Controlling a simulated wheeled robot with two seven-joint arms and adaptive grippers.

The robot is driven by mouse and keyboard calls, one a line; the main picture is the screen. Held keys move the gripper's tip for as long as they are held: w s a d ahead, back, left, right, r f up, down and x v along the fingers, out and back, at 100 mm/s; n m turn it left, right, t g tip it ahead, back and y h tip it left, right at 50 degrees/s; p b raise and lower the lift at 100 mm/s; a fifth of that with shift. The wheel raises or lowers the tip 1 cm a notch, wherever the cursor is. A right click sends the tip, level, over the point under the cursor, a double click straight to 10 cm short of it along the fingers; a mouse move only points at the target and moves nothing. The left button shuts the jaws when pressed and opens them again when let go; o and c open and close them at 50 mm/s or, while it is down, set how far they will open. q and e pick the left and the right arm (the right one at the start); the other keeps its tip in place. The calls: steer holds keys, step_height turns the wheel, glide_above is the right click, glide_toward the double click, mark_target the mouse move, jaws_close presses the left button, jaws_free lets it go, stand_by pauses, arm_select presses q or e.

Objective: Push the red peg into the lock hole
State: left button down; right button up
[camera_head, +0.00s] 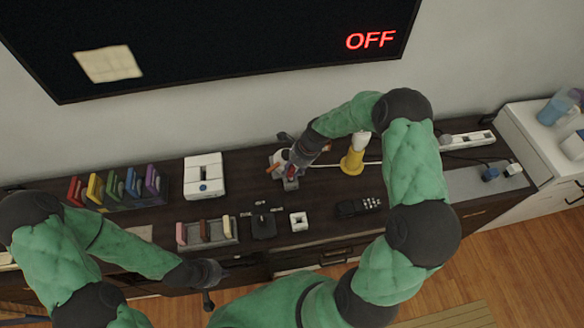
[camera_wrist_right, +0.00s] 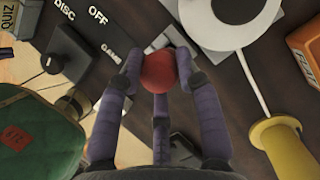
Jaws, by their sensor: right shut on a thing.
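The red peg (camera_wrist_right: 158,71) shows its round red head in the right wrist view. The purple fingers of my right gripper (camera_wrist_right: 158,74) are shut on it from both sides. Just past the head is a light grey block (camera_wrist_right: 177,38); I cannot tell whether the peg touches it. No lock hole can be made out. In the head view my right gripper (camera_head: 292,171) is low over the back of the dark cabinet top, and the peg is not clear there. My left gripper (camera_head: 206,286) is at the cabinet's front edge, away from the peg; its finger opening is unclear.
A yellow-handled thing (camera_head: 353,160) stands right of my right gripper; its handle (camera_wrist_right: 285,150) shows in the wrist view. A white box (camera_head: 204,176), a colourful rack (camera_head: 115,190) and a black remote (camera_head: 358,206) share the cabinet top. The television (camera_head: 220,40) reads OFF.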

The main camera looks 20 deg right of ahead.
mark_target(292, 174)
steer(key=shift+f+b, duration=0.95)
steer(key=shift+f, duration=0.9)
steer(key=o, duration=1.1)
steer(key=shift+r, duration=0.15)
steer(key=v, duration=1.1)
steer(key=shift+d+r, duration=0.15)
steer(key=shift+r, duration=0.25)
